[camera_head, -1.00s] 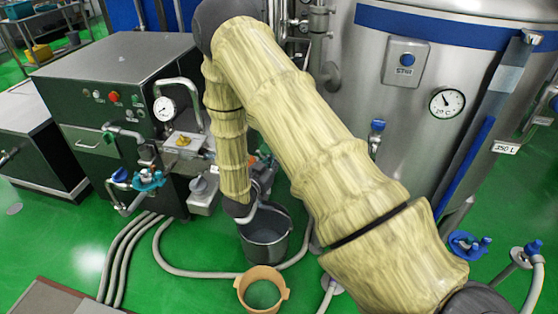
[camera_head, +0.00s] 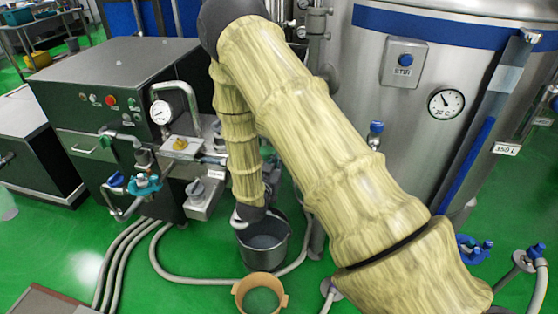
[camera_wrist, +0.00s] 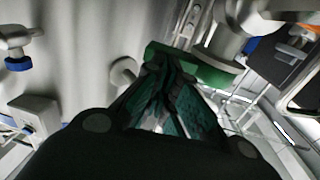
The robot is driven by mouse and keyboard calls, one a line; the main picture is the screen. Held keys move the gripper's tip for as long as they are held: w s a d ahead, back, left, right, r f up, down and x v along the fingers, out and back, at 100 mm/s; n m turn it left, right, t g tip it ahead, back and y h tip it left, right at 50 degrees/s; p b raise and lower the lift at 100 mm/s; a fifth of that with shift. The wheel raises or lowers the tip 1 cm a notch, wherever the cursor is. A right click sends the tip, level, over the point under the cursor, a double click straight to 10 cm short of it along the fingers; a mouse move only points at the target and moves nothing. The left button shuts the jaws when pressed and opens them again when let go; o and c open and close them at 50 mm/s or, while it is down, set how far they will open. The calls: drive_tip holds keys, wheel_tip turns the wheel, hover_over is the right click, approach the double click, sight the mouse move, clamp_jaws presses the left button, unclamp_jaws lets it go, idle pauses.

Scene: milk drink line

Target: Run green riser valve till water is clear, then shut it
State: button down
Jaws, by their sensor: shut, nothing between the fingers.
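In the wrist view my gripper (camera_wrist: 172,66) is shut, its dark fingers together with nothing seen between them. A green lever-like bar (camera_wrist: 215,76), likely the green riser valve's handle, lies right at the fingertips beside a grey metal pipe body (camera_wrist: 228,38). I cannot tell whether the fingers touch it. In the head view my own arm hides the gripper and the green valve. A grey metal bucket (camera_head: 278,252) stands on the floor below my forearm, with a greyish surface inside. I cannot tell how clear any water is.
A steel tank (camera_head: 395,130) with a dial gauge (camera_head: 446,103) stands at the right. A dark green machine cabinet (camera_head: 85,110) with pipes and blue valve handles (camera_head: 145,186) is at the left. A tan ring-shaped container (camera_head: 240,292) and hoses (camera_head: 190,275) lie on the floor.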

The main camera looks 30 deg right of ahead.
drive_tip(key=shift+s, duration=0.1)
drive_tip(key=s+d+b+v, duration=0.1)
drive_tip(key=b+v, duration=0.2)
drive_tip(key=v, duration=1)
drive_tip(key=shift+s+a, duration=0.3)
drive_tip(key=shift+a, duration=0.05)
